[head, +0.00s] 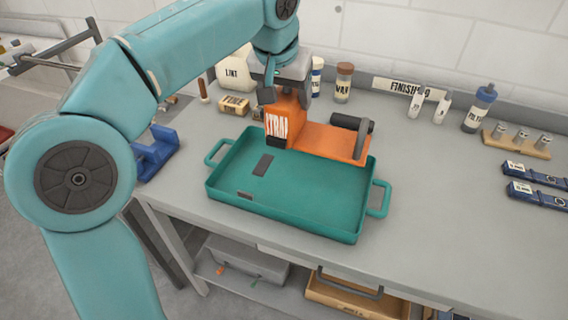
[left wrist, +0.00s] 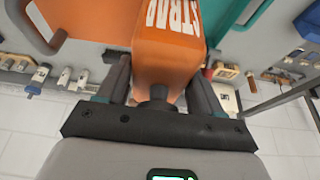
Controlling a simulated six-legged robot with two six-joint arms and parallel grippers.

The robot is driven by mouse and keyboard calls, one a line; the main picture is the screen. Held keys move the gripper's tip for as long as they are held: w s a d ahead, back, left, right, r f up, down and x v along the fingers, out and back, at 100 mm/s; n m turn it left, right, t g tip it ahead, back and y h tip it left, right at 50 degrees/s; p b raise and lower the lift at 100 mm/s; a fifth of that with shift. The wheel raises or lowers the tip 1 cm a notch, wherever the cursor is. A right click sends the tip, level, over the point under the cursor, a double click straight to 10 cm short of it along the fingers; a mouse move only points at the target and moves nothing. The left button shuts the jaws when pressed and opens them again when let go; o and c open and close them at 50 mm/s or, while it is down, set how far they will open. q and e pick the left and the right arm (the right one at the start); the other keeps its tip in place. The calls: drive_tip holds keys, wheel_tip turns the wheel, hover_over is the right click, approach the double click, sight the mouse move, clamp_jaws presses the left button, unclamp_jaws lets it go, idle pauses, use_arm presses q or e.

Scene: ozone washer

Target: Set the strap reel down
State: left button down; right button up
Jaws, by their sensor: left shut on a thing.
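The orange strap reel (head: 325,139), with "STRAP" lettering on its upright block and a dark handle at its right end, is over the back part of the teal tray (head: 285,224). I cannot tell whether it touches the tray. My left gripper (head: 287,92) comes down from above and is shut on the reel's upright block. In the left wrist view the fingers (left wrist: 160,88) are on both sides of the orange block (left wrist: 170,40). The tray's front floor is bare except for two dark patches. My right gripper is not in view.
The tray stands on a grey bench (head: 430,200). A blue holder (head: 155,150) is left of the tray. Bottles, including a wax one (head: 343,83), and a "FINISHING" sign (head: 409,89) line the back. Blue tools (head: 537,175) lie at right. Bench right of the tray is clear.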

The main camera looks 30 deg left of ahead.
sight(287, 135)
use_arm(q)
wheel_tip(287, 135, down, 10)
drive_tip(key=shift+r+b, duration=0.1)
drive_tip(key=shift+b, duration=0.75)
drive_tip(key=shift+a+f+b, duration=0.1)
drive_tip(key=shift+f+b, duration=0.25)
drive_tip(key=shift+f, duration=2.1)
drive_tip(key=shift+f, duration=0.1)
drive_tip(key=shift+c, duration=0.8)
unclamp_jaws()
